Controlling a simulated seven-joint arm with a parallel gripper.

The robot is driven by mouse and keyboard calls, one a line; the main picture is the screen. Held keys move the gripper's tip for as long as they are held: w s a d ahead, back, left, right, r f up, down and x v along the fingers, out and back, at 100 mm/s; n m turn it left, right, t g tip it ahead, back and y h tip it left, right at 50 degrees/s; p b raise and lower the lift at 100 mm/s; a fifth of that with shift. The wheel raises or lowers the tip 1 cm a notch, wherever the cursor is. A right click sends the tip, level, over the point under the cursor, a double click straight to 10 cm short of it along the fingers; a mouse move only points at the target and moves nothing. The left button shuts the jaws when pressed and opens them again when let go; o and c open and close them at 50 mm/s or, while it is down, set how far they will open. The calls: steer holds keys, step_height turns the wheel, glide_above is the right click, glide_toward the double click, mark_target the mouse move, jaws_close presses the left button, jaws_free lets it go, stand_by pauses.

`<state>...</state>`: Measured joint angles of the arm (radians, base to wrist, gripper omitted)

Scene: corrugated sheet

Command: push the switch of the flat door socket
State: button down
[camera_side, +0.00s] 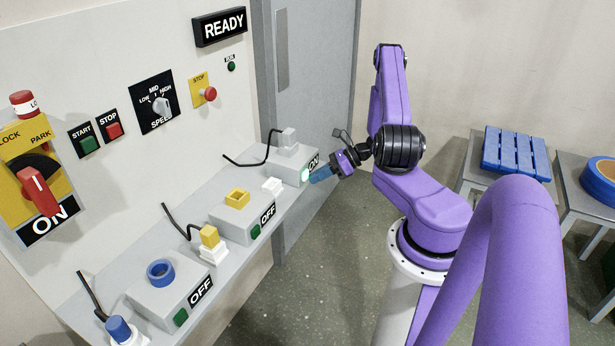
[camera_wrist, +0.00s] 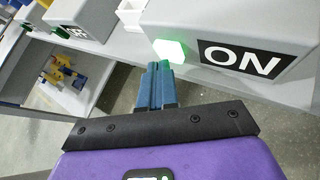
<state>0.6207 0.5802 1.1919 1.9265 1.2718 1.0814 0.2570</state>
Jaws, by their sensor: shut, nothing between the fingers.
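The door-end socket (camera_side: 291,163) is a grey box on the shelf beside the grey door, with a light grey plug (camera_side: 288,143) seated on top. Its switch (camera_side: 305,175) glows bright green, and the label beside it reads ON. In the wrist view the lit switch (camera_wrist: 169,50) sits left of the ON label (camera_wrist: 242,60). My gripper (camera_side: 313,178) is shut and empty, its blue fingers pointing at the switch. In the wrist view the fingertips (camera_wrist: 158,68) are right by the switch's lower edge; I cannot tell whether they touch it.
Along the shelf stand a yellow socket (camera_side: 250,215) and a blue socket (camera_side: 170,290), both labelled OFF with dark green switches. Their plugs stand beside them in white holders. The wall panel carries a READY sign (camera_side: 220,26). The floor (camera_side: 300,290) before the shelf is clear.

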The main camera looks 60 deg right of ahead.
steer(key=shift+s, duration=0.65)
steer(key=s, duration=0.6)
stand_by(0.4)
steer(key=w+a+r+n+g, duration=0.2)
steer(key=a+r+n+g, duration=0.5)
steer(key=a+n, duration=0.35)
steer(key=w+a+r+n+g, duration=0.1)
steer(key=a+r+n+g, duration=0.5)
steer(key=a+n, duration=0.45)
steer(key=s+a+r+n+t+h, duration=0.1)
steer(key=s+a+r+n+h, duration=0.1)
steer(key=s+n, duration=0.3)
steer(key=s+a+r+n+t+h, duration=0.1)
steer(key=s+a+r+n, duration=0.3)
steer(key=n, duration=0.6)
steer(key=s+a+r+n+t+h, duration=0.1)
steer(key=s+a+r+n+h, duration=0.3)
steer(key=s+n, duration=0.2)
steer(key=shift+s+a+n, duration=0.15)
steer(key=shift+a+n, duration=0.15)
steer(key=shift+n, duration=0.6)
